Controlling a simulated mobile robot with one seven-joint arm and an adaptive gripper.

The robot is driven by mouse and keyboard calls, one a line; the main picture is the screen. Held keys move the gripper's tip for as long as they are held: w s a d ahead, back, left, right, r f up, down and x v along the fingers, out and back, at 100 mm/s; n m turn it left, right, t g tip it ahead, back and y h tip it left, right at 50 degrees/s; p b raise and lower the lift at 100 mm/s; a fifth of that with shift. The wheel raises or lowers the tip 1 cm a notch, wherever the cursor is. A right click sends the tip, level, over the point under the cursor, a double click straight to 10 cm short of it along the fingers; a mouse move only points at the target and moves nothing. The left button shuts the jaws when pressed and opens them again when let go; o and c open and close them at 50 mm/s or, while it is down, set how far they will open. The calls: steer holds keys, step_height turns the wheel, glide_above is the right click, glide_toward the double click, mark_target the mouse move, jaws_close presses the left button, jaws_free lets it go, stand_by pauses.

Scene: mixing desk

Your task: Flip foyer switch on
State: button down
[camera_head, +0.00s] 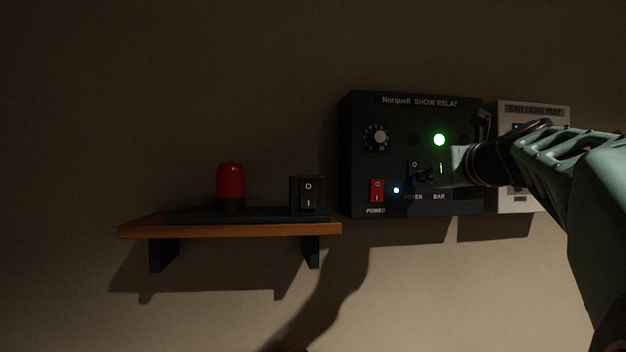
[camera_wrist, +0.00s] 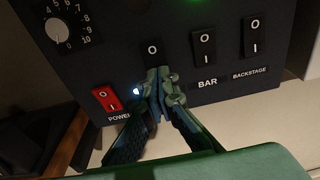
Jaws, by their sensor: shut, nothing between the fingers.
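The black relay box (camera_head: 358,110), lettered Norquell SHOW RELAY, hangs on the wall. Its black foyer rocker switch (camera_head: 414,165) is above the FOYER label; the switch also shows in the wrist view (camera_wrist: 152,49), with its O end visible. My gripper (camera_head: 421,176) is shut and empty, with its fingertips (camera_wrist: 159,74) at the lower part of that switch. The fingers hide the switch's lower end and, in the wrist view, its label. I cannot tell whether they touch it or which way it is tipped.
The bar switch (camera_wrist: 204,42) and backstage switch (camera_wrist: 251,36) sit close on the right. The red power switch (camera_wrist: 106,99) is at lower left, beside a lit blue light (camera_head: 396,190). A green light (camera_head: 439,140) glows above. A wooden shelf (camera_head: 230,231) holds a red lamp (camera_head: 230,183).

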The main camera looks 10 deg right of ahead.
steer(key=shift+f, duration=0.15)
steer(key=b, duration=0.3)
steer(key=shift+w+t, duration=0.4)
